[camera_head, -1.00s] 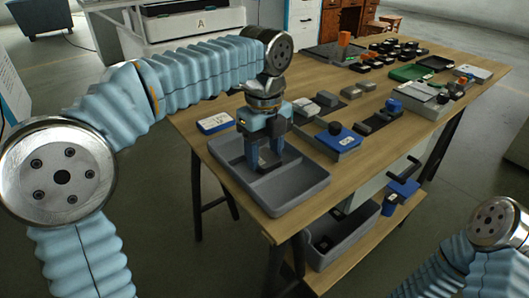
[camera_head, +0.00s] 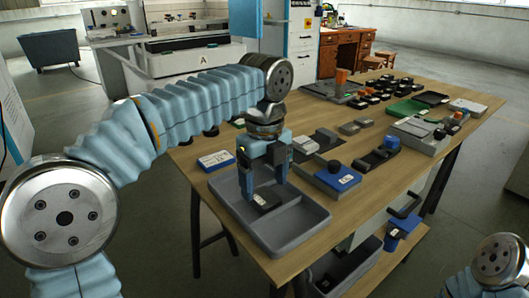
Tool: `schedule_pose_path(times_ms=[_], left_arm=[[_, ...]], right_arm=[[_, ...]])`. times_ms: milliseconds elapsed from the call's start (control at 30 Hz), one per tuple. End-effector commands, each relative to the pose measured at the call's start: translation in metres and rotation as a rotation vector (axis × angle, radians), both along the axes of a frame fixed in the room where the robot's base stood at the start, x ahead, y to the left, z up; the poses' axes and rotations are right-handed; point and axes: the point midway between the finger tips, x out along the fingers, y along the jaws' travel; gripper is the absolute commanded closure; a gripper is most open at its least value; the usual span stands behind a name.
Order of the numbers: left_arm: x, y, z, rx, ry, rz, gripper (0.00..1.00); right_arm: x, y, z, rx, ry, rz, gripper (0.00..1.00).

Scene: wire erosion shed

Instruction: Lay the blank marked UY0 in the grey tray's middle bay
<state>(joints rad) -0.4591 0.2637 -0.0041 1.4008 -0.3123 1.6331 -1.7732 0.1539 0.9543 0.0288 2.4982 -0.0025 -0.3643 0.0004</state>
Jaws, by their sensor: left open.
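The grey tray (camera_head: 299,232) lies at the near left part of the wooden table. A small dark blank (camera_head: 266,200) with a white label lies in it, behind the divider of the nearest bay, in what looks like the middle bay. The label is too small to read. My left gripper (camera_head: 263,190) points down over the tray. Its fingers are open and apart, with the blank low between and just in front of them. Whether a finger touches it I cannot tell. My right gripper is out of view; only part of my right arm shows at lower right.
A blue-and-white labelled box (camera_head: 216,160) lies behind the tray. A grey block with a blue part (camera_head: 338,178) stands right of it. Several dark and grey blocks and a green tray (camera_head: 407,108) fill the far table. The tray's nearest bay is empty.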

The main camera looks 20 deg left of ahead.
Motion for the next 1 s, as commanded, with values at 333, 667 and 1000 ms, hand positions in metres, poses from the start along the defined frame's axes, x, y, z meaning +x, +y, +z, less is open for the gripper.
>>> schedule_pose_path(times_ms=[333, 667, 1000], left_arm=[[0.001, 0.0, 0.078, -0.001, -0.001, 0.0, 0.22], [0.0, 0.0, 0.092, 0.001, 0.001, -0.001, 0.22], [0.0, 0.0, 0.092, 0.0, 0.0, 0.0, 0.22]], right_arm=[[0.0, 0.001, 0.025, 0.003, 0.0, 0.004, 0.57], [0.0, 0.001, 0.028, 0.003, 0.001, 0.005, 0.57], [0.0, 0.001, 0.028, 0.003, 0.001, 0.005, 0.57]])
